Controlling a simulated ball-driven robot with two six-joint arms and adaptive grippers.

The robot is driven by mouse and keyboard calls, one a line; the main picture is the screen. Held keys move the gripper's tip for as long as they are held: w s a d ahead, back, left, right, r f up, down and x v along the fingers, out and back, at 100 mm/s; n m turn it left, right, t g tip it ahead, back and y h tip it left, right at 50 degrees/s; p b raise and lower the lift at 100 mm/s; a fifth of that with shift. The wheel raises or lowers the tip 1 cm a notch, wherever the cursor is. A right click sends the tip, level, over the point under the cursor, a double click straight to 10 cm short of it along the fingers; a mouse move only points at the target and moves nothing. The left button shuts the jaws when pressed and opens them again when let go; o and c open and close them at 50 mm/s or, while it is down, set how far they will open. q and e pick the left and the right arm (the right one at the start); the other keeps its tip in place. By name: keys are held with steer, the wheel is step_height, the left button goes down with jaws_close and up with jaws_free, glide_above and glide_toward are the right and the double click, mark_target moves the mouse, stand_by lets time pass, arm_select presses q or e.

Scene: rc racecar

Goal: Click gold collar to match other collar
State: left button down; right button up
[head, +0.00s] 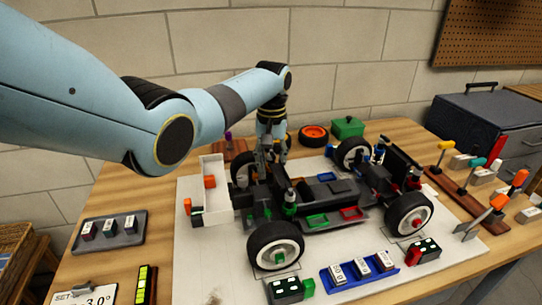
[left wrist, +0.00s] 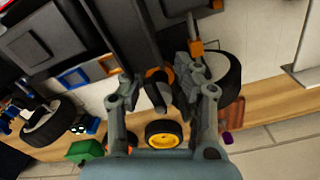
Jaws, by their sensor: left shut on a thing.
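The racecar (head: 345,190) stands on a white board with its body open and its wheels on. My left gripper (head: 268,152) reaches down over its far left corner, beside the far left wheel (head: 243,168). In the left wrist view, an orange-gold ring, apparently the gold collar (left wrist: 157,74), sits on a dark part between the fingers of my left gripper (left wrist: 160,90). The gripper is shut on it; the fingers partly hide the contact. The other collar cannot be made out surely; an orange piece (left wrist: 196,48) shows on a nearby rod. My right gripper is out of view.
A loose orange-rimmed wheel (head: 314,135) and a green box (head: 347,127) stand behind the car. A white stand (head: 212,200) is close on the left. A blue tray (head: 358,271) is in front; tools stand in a wooden rack (head: 462,205) at right.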

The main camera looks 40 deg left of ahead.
arm_select(q)
steer(key=shift+r+n+p, duration=0.35)
steer(key=shift+n, duration=0.35)
steer(key=shift+f+n, duration=0.25)
steer(key=shift+n, duration=0.45)
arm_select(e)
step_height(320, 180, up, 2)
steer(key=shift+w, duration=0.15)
arm_select(q)
steer(key=c, duration=1)
jaws_free()
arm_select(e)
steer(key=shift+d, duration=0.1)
arm_select(q)
step_height(320, 180, up, 12)
steer(key=shift+f, duration=0.1)
